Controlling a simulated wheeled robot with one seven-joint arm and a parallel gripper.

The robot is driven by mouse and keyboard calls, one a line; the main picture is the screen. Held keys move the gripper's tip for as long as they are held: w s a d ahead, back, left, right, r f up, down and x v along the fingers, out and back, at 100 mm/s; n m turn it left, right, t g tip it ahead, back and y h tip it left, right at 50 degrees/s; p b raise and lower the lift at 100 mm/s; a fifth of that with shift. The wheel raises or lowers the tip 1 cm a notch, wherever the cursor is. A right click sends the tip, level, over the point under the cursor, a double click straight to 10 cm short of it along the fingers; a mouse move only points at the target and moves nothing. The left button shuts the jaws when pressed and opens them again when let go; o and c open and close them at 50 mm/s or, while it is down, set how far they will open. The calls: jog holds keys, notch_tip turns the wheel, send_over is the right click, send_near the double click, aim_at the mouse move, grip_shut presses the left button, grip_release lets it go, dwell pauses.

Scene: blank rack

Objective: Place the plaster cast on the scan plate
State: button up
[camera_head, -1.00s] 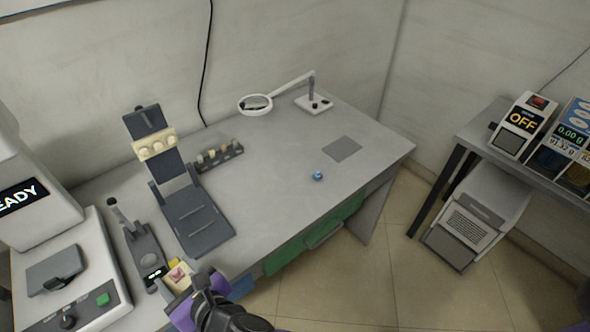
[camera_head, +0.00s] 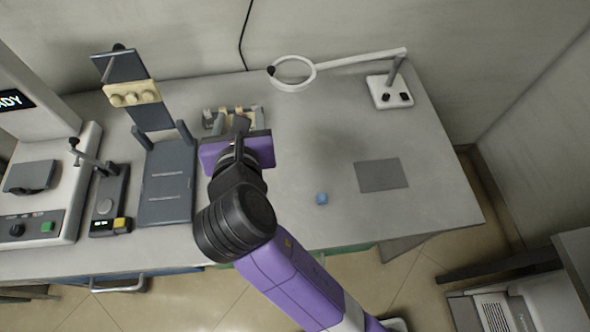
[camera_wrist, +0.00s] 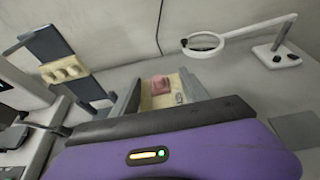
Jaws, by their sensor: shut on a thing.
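My gripper (camera_head: 240,118) is over the back middle of the table, its fingers pointing toward the back wall. In the wrist view my gripper (camera_wrist: 163,90) is shut on a cream block with a pink piece on top, which I take as the plaster cast (camera_wrist: 160,85). In the head view the cast is mostly hidden by the gripper. A dark flat plate (camera_head: 30,177) lies on the white machine at the left, and a flat grey square (camera_head: 381,175) lies on the right of the table. I cannot tell which is the scan plate.
A dark stand (camera_head: 165,185) with a cream knobbed bar (camera_head: 131,95) stands left of my gripper. A small lever device (camera_head: 108,200) is beside it. A ring magnifier (camera_head: 293,73) reaches over the back.

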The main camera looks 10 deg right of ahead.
jog(key=shift+d+f, duration=0.25)
jog(key=shift+d, duration=0.25)
jog(key=shift+d+f, duration=0.25)
jog(key=shift+d, duration=0.2)
jog(key=b, duration=0.2)
send_over(263, 177)
notch_tip(263, 177, down, 15)
jog(key=shift+f, duration=2.5)
jog(key=shift+f+b, duration=0.1)
jog(key=shift+b, duration=0.2)
jog(key=o, duration=1.5)
jog(key=shift+o, duration=0.2)
